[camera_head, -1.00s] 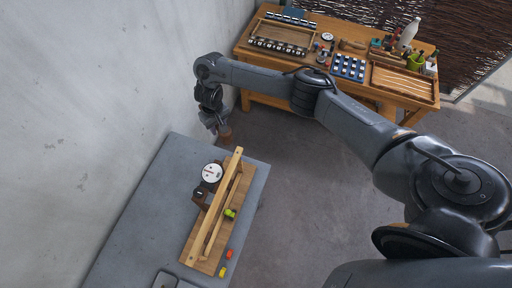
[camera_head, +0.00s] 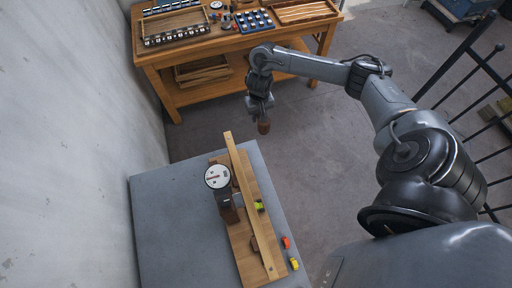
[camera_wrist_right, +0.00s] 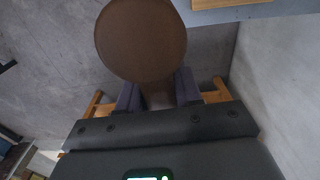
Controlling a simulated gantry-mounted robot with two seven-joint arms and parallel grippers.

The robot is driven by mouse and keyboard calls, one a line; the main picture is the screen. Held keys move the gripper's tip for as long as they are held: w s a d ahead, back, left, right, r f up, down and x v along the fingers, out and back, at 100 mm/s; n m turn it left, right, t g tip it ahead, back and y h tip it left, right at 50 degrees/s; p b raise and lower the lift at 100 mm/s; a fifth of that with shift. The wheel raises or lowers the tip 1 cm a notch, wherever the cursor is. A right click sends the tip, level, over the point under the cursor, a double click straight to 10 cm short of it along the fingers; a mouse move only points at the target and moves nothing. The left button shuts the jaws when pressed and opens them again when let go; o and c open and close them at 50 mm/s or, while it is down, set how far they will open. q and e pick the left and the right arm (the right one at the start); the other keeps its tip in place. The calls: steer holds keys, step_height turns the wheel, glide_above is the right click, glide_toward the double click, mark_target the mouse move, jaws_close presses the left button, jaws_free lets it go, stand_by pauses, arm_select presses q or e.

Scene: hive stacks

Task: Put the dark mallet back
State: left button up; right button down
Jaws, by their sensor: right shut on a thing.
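The dark mallet shows as a small brown cylinder (camera_head: 264,127) under my right gripper (camera_head: 262,117) in the head view. It hangs in the air beyond the far right corner of the grey table. In the right wrist view the mallet's round brown head (camera_wrist_right: 140,40) fills the top middle. Its handle (camera_wrist_right: 158,97) runs down between the two dark fingers of my right gripper (camera_wrist_right: 158,92), which are shut on it. My left gripper is not in view.
The grey table (camera_head: 165,225) holds a wooden base with a slanted beam (camera_head: 245,195), a round white dial (camera_head: 217,176) and small coloured pieces. A wooden workbench (camera_head: 190,55) with trays and tools stands behind. Black railings (camera_head: 465,75) are at right; open floor lies between.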

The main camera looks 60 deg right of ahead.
steer(key=s+d+f+b, duration=0.3)
steer(key=s+d+f, duration=0.1)
steer(key=s+f, duration=0.3)
steer(key=b, duration=0.1)
glide_above(253, 151)
step_height(253, 151, down, 7)
steer(key=shift+f, duration=0.1)
steer(key=shift+d+f+b, duration=0.1)
steer(key=shift+f+b, duration=0.6)
steer(key=shift+f, duration=1.25)
steer(key=shift+f, duration=0.15)
steer(key=c, duration=1)
jaws_free()
steer(key=shift+c, duration=0.2)
